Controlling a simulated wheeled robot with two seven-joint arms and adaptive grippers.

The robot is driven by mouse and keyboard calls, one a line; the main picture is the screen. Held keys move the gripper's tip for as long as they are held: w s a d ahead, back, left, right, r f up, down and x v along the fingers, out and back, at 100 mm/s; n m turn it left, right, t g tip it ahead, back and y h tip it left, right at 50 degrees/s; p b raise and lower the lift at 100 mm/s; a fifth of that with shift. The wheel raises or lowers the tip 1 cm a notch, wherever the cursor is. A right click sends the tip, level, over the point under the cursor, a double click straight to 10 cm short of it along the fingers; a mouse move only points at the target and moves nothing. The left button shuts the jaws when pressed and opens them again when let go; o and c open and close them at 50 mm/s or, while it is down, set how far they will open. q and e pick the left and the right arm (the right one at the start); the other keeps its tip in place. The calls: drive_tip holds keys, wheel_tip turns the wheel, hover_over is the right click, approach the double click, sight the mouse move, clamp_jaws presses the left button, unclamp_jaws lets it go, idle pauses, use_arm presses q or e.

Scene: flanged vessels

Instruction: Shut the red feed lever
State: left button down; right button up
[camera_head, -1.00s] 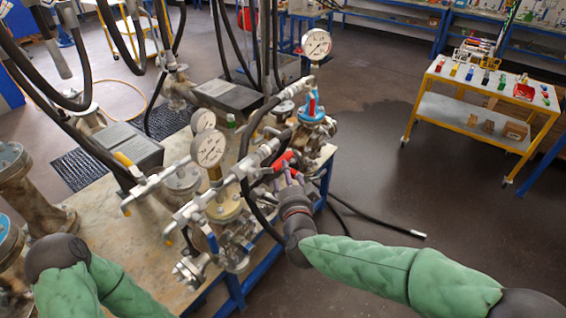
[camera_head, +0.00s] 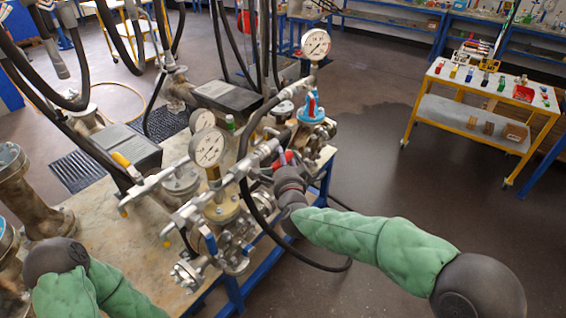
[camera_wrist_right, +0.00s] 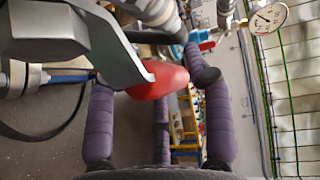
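The red feed lever (camera_wrist_right: 158,82) has a grey metal arm and a red grip end, seen close up in the right wrist view. In the head view a little of its red (camera_head: 287,157) shows beside the pipework, mostly hidden by my right wrist. My right gripper (camera_wrist_right: 155,80) has purple padded fingers. They stand apart on both sides of the red grip, with a gap at the left; contact at the right finger is unclear. In the head view its fingers are hidden. My left arm shows at the lower left; its gripper is out of view.
Pressure gauges (camera_head: 209,148) and valves crowd around the lever on the bench (camera_head: 110,225). A blue-topped valve with a red handle (camera_head: 312,106) stands just behind. Black hoses hang close by. The floor to the right is open up to a yellow trolley (camera_head: 478,108).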

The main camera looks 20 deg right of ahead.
clamp_jaws()
drive_tip(key=s+a+f+m+g+y+p, duration=0.6)
drive_tip(key=a+f+m+g+y+p, duration=0.1)
drive_tip(key=p, duration=0.6)
drive_tip(key=shift+a+f+m+g+y+p, duration=0.3)
drive_tip(key=shift+f+m+g+y, duration=0.55)
drive_tip(key=shift+g, duration=0.85)
drive_tip(key=shift+r+n+y, duration=0.15)
drive_tip(key=shift+n+y, duration=0.1)
drive_tip(key=o, duration=0.5)
unclamp_jaws()
drive_tip(key=shift+r, duration=0.1)
